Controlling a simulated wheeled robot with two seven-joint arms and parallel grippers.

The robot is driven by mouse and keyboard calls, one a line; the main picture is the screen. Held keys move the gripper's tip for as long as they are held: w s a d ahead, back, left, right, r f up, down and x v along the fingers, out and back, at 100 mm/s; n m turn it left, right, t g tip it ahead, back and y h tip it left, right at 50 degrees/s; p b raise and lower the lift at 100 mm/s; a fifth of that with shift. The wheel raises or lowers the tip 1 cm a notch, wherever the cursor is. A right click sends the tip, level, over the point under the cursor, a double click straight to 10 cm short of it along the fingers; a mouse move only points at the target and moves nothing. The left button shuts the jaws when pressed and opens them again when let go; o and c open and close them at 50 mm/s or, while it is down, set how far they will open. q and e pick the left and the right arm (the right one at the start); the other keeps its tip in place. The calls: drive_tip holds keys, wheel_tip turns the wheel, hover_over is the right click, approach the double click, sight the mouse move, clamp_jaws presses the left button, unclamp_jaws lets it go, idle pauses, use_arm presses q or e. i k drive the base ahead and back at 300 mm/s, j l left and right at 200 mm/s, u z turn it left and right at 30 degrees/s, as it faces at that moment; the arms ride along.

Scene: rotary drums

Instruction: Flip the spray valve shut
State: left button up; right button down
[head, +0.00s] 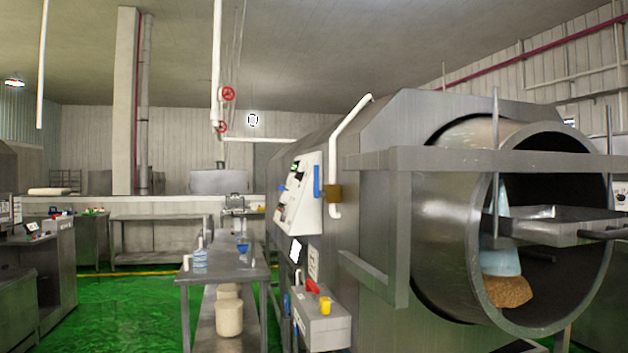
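A white pipe (350,122) runs down the side of the large grey rotary drum machine (385,210). A brass-coloured block (334,194) sits on this pipe, and an upright blue lever (317,181) shows just left of it, beside the white control panel (298,195). This looks like the spray valve, but I cannot tell for sure. Two red handwheels, an upper one (228,94) and a lower one (222,127), sit on a white ceiling pipe farther back. Neither of my grippers is in view.
The drum's round mouth (465,215) faces me at right, with a grey bar frame (400,158) across it. A grey box with a red part and a yellow knob (326,305) juts out below the panel. A metal table (225,273) stands left. Green floor (125,310) is open farther left.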

sight(317, 194)
drive_tip(key=i+u, duration=0.15)
drive_tip(key=i, duration=0.25)
drive_tip(key=i+l+u, duration=0.1)
drive_tip(key=i, duration=0.3)
drive_tip(key=i+l+u, duration=0.15)
drive_tip(key=i, duration=0.25)
